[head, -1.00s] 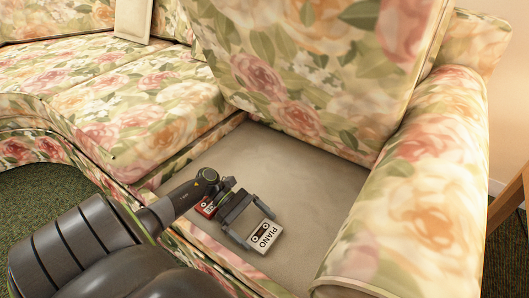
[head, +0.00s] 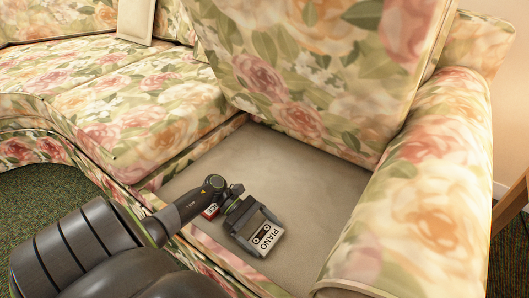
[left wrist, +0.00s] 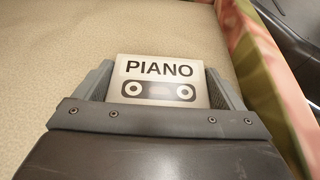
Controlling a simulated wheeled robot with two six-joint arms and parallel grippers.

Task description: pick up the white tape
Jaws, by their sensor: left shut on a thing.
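The white tape (head: 267,238) is a flat cassette marked PIANO with a black cassette picture. It is on or just above the beige sofa seat base, near the front edge; I cannot tell if it still touches the fabric. My left gripper (head: 257,232) is shut on it, one finger along each side. In the left wrist view the white tape (left wrist: 160,82) sits between the two grey fingers (left wrist: 160,95), its lower part hidden by the gripper. My right gripper does not show.
A red tape (head: 211,211) lies on the seat base (head: 300,172) beside my left wrist, partly hidden by it. A floral cushion (head: 300,75) leans behind. The floral armrest (head: 415,190) rises at the right. The back of the seat base is clear.

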